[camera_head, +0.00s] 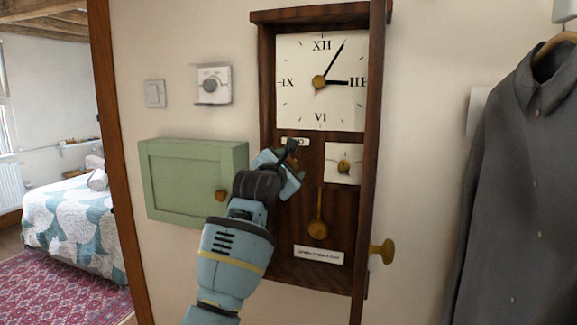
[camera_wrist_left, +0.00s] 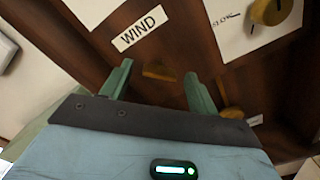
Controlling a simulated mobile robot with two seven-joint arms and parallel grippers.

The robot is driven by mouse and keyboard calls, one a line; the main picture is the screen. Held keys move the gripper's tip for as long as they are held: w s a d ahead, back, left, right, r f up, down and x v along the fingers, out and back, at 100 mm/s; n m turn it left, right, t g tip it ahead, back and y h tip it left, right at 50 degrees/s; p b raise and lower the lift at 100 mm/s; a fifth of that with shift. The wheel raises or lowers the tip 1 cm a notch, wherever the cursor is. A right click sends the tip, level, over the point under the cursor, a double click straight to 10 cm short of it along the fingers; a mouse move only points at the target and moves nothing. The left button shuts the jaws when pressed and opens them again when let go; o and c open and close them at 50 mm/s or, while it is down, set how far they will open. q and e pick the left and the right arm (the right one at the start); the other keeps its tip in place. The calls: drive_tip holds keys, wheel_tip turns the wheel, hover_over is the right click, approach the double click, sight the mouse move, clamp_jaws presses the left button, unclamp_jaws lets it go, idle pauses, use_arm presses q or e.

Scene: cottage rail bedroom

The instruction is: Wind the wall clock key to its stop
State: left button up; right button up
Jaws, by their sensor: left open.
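The wall clock (camera_head: 268,100) is a tall dark wooden case with a white dial (camera_head: 300,100). A "WIND" label (camera_wrist_left: 140,27) shows in the left wrist view. Below it the brass winding key (camera_wrist_left: 158,72) lies between the fingers of my left gripper (camera_wrist_left: 158,84), with gaps visible on both sides. My left gripper also shows in the head view (camera_head: 291,160), in front of the clock below the label; it is open and largely hides the key there. My right gripper is not in view.
A small white plate with a brass knob (camera_head: 343,166) sits right of my gripper, and a pendulum (camera_head: 318,230) hangs below. A green cabinet (camera_head: 180,180) is at left, under a thermostat (camera_head: 212,84). A brass handle (camera_head: 385,251) sticks out at right, near a grey shirt (camera_head: 520,180).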

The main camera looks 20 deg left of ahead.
use_arm(q)
drive_tip(key=c, duration=1)
drive_tip(key=shift+m, duration=0.3)
